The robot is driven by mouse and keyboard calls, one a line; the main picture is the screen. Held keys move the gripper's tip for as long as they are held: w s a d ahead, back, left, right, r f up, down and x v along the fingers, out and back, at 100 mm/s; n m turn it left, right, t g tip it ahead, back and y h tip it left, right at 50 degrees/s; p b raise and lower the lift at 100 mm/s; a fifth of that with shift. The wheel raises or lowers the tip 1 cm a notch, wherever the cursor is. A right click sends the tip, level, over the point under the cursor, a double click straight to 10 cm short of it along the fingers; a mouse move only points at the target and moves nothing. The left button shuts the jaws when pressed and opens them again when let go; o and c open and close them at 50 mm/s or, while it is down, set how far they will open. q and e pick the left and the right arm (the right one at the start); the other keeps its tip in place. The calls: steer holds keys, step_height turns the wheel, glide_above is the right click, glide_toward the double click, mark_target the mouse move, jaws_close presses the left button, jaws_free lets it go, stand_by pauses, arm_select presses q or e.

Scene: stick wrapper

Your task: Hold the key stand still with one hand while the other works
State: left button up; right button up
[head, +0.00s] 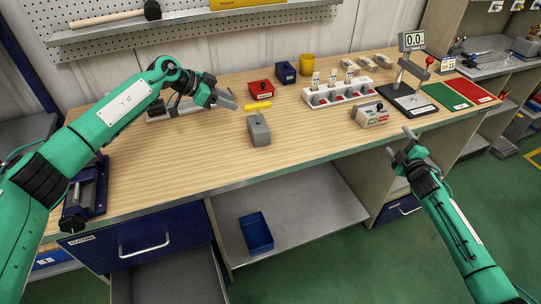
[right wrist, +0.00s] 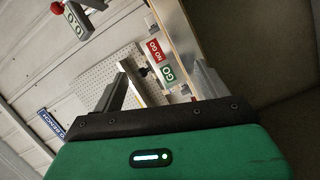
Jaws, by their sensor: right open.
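A grey block (head: 259,131) with a dark knob on top stands near the middle of the bench; I cannot tell if it is the key stand. A yellow bar (head: 258,106) shows just behind its top. My left gripper (head: 232,99) is just left of the yellow bar, with no clear grip on anything; its finger gap is too small to judge. My right gripper (head: 401,140) is open and empty off the bench's front edge, right of the grey block. Its two fingers stand apart in the right wrist view (right wrist: 165,85).
Behind are a white rack (head: 318,103), a red bin (head: 261,89), a blue bin (head: 286,74) and a gauge (head: 405,99).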

step_height(320, 180, up, 6)
steer(key=w+a+n+t, duration=0.1)
steer(key=a+n, duration=0.1)
steer(key=a, duration=0.1)
steer(key=n+g+y, duration=0.1)
steer(key=n+y, duration=0.2)
steer(key=n, duration=1.2)
glide_toward(259, 127)
steer(key=w+d, duration=0.1)
steer(key=d, duration=0.8)
steer(key=w+d+f, duration=0.1)
steer(key=d, duration=0.4)
steer(key=shift+w+d+f, duration=0.1)
steer(key=shift+w+d, duration=0.2)
steer(key=shift+w, duration=0.05)
steer(key=s+a+n, duration=0.1)
steer(key=a+n, duration=0.1)
steer(key=a, duration=0.2)
steer(key=s+a+n, duration=0.2)
steer(key=a, duration=0.3)
steer(key=s+a+n, duration=0.1)
steer(key=a+n, duration=0.2)
steer(key=a, duration=0.1)
steer(key=shift+s+a+f+y, duration=0.15)
steer(key=shift+s+f+y, duration=0.05)
steer(key=shift+y, duration=0.1)
steer(key=shift+w+a, duration=0.15)
steer(key=shift+w, duration=0.05)
steer(key=x, duration=1.3)
steer(key=shift+w, duration=0.1)
